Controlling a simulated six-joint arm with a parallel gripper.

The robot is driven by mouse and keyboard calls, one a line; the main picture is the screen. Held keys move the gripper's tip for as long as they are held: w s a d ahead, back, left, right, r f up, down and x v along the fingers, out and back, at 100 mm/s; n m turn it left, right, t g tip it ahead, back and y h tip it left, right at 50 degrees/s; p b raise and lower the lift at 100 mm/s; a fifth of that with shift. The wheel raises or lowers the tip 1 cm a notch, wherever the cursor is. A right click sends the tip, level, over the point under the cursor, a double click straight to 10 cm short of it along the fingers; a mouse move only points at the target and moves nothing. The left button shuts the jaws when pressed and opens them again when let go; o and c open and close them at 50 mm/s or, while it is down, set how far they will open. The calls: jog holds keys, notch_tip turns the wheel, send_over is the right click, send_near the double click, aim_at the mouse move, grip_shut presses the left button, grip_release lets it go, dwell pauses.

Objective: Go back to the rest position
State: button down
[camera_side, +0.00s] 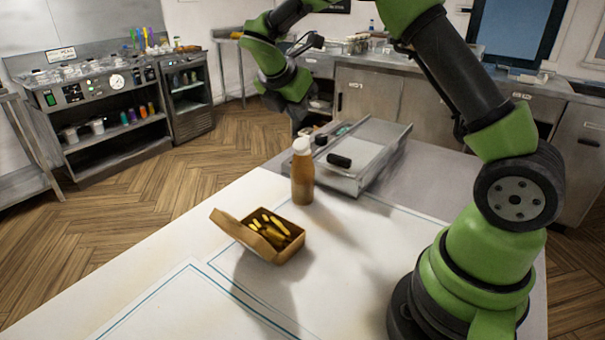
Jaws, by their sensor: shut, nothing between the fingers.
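My gripper (299,117) hangs at the end of my green and black arm, above the far part of the work table. It points down and is shut with nothing in it. It is behind and above a brown bottle with a white cap (302,177), which stands upright on the table. It looks apart from the bottle, though their outlines come close in this view. An open brown box (290,256) with several yellow fry-like pieces inside sits in front of the bottle, its lid folded back to the left.
A metal fryer or tray unit (385,160) with a black handle stands behind and right of the bottle. The white table top (160,270) is clear at the front left. Steel counters (365,95) line the back wall, and a stove unit (100,95) stands far left.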

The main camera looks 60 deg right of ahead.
jog(key=s+a+r+m+t+y, duration=0.3)
jog(key=s+a+r+m+y, duration=0.2)
jog(key=s+a+r+m, duration=0.5)
jog(key=s+a+m+t+y, duration=0.2)
jog(key=s+m, duration=0.4)
jog(key=s+a+m+t+y, duration=0.1)
jog(key=s+a+m+t, duration=0.1)
jog(key=s+m, duration=0.4)
jog(key=shift+s+a+y, duration=0.2)
jog(key=shift+a+y, duration=0.2)
jog(key=shift+a, duration=0.45)
